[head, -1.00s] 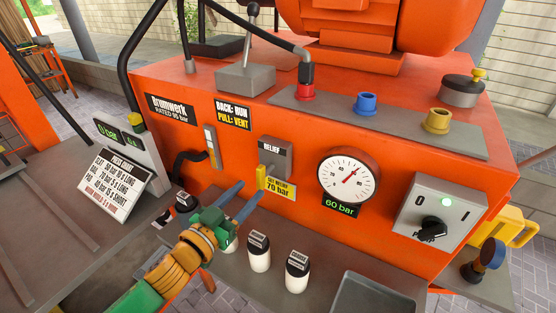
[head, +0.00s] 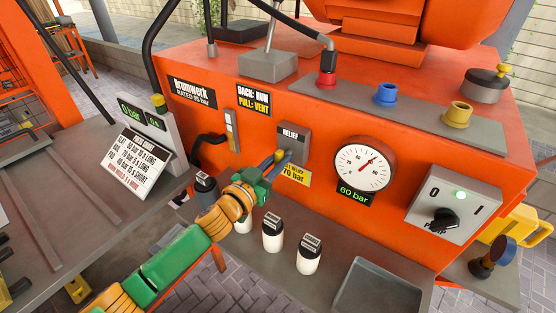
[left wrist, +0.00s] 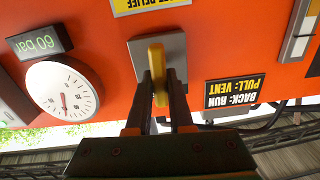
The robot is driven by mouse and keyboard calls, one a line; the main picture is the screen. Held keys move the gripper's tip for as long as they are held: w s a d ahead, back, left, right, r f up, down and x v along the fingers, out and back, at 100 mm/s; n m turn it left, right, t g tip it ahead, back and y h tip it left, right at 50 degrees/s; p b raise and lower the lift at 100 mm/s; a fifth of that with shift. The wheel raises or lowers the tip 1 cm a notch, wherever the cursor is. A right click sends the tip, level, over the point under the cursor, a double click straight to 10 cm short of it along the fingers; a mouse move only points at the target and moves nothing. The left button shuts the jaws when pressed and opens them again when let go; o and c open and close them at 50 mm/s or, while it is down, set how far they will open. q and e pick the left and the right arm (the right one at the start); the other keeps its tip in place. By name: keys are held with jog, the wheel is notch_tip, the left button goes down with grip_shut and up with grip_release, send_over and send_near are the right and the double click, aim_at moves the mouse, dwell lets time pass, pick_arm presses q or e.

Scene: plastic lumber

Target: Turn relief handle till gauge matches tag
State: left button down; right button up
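The yellow relief handle (head: 278,153) is on the grey relief block (head: 294,138) on the orange panel. In the left wrist view the handle (left wrist: 158,70) stands between the two fingers of my left gripper (left wrist: 160,88), which look closed on its sides. In the head view my left gripper (head: 276,161) partly hides the handle. My right gripper is not in view.
Several white bottles with dark caps (head: 272,234) stand on the shelf below the panel. A grey tray (head: 378,290) lies to their right. A switch box (head: 452,203) with a black knob is at the right. A press chart (head: 137,164) stands at the left.

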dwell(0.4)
pick_arm(q)
jog(key=m, duration=0.4)
jog(key=shift+d+p, duration=0.15)
jog(key=shift+p, duration=0.25)
jog(key=m, duration=0.3)
jog(key=shift+s+m, duration=0.1)
jog(key=shift+m, duration=0.2)
jog(key=m, duration=0.4)
jog(key=shift+d+f, duration=0.15)
jog(key=shift+f+m+p, duration=0.1)
jog(key=shift+m+p, duration=0.2)
jog(key=shift+m, duration=1.7)
jog(key=c, duration=1)
grip_release()
jog(key=shift+o, duration=1)
jog(key=shift+f, duration=0.1)
